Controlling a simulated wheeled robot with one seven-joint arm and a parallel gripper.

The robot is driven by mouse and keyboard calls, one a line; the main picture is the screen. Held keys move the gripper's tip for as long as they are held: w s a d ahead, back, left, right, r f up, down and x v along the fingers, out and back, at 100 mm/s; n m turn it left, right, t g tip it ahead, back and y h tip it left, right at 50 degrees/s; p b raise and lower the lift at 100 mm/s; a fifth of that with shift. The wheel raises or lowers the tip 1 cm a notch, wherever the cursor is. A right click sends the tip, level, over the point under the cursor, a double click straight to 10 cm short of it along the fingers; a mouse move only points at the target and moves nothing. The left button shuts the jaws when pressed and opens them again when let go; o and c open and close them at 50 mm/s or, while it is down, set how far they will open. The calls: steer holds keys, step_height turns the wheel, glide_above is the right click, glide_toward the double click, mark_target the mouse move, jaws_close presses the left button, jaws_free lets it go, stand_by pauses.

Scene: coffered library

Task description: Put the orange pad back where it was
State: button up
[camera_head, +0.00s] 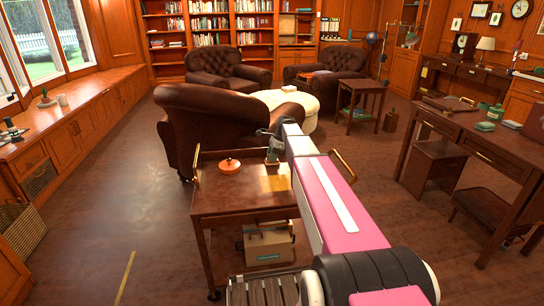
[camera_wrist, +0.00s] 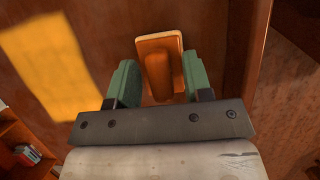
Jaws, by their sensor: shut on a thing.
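The orange pad (camera_wrist: 160,60) shows in the wrist view as a small rounded block with a raised grip, above the brown wooden top. My gripper (camera_wrist: 159,84) has its two green fingers on either side of the pad and is shut on it. In the head view my gripper (camera_head: 272,156) is over the back right part of the wooden trolley (camera_head: 225,197). I cannot tell whether the pad touches the trolley top.
A beige case (camera_head: 268,244) is on the lower shelf. A brown leather armchair (camera_head: 215,125) stands close behind the trolley. A desk (camera_head: 470,140) stands at the right.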

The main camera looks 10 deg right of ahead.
steer(key=shift+f, duration=0.1)
steer(key=o, duration=0.9)
steer(key=v, duration=1.2)
